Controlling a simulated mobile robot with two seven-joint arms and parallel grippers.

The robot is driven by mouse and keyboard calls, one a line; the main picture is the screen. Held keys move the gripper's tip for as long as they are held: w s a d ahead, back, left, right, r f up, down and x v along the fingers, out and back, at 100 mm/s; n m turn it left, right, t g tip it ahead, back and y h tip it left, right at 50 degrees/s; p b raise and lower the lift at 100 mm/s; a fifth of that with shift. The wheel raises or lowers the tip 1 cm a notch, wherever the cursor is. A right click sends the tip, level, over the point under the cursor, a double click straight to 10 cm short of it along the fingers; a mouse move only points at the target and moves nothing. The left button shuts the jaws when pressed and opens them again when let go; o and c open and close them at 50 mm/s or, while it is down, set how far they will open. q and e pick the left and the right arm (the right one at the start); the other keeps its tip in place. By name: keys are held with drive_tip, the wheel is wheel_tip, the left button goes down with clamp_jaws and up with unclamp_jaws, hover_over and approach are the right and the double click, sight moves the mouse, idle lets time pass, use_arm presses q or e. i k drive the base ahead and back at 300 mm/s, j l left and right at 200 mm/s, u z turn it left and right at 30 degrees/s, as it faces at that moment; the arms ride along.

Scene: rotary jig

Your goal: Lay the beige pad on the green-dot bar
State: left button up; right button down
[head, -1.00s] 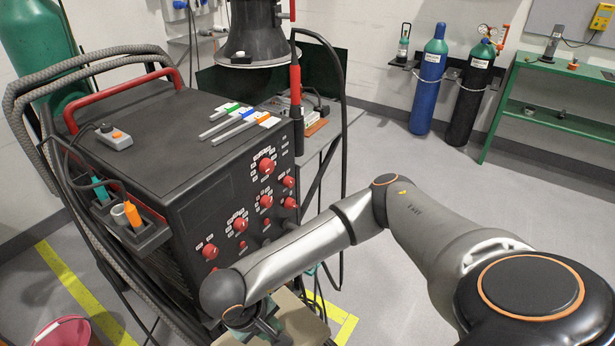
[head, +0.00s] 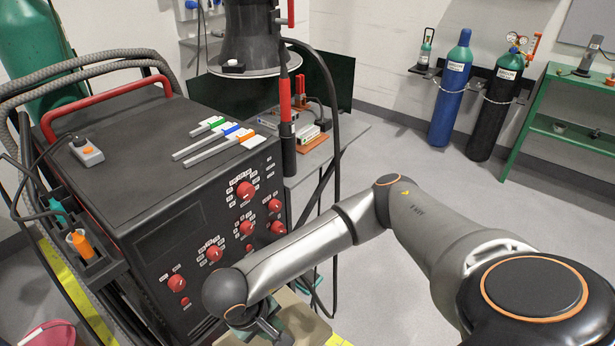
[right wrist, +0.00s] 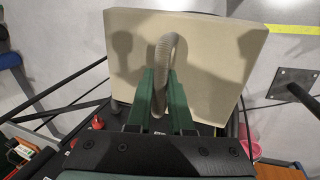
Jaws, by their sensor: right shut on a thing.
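Three grey bars lie side by side on the black machine's top in the head view. The green-dot bar (head: 206,127) has a green mark at its right end; the others carry blue and orange marks. The beige pad (right wrist: 210,20) is a thick flat slab with a curved grey handle (right wrist: 168,60) in the right wrist view. My right gripper (right wrist: 160,95), with green fingers, is shut on that handle. In the head view, the pad (head: 306,318) shows partly at the bottom edge, below the machine's top and in front of it. My left gripper is out of view.
The black machine (head: 150,180) has red knobs on its front and a grey-orange switch box (head: 87,151) on top. A black upright with a red handle (head: 285,105) stands right of the bars. Open floor lies to the right. A pink bucket (head: 50,335) is lower left.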

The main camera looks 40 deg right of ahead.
sight(301, 133)
drive_tip(key=l+u, duration=0.1)
drive_tip(key=l, duration=0.55)
drive_tip(key=l+u, duration=0.15)
drive_tip(key=l, duration=0.45)
drive_tip(key=k+l+u, duration=0.1)
drive_tip(key=l, duration=0.5)
drive_tip(key=k+l+u, duration=0.1)
drive_tip(key=l, duration=0.55)
drive_tip(key=k+l+u, duration=0.15)
drive_tip(key=l, duration=0.45)
drive_tip(key=i, duration=0.05)
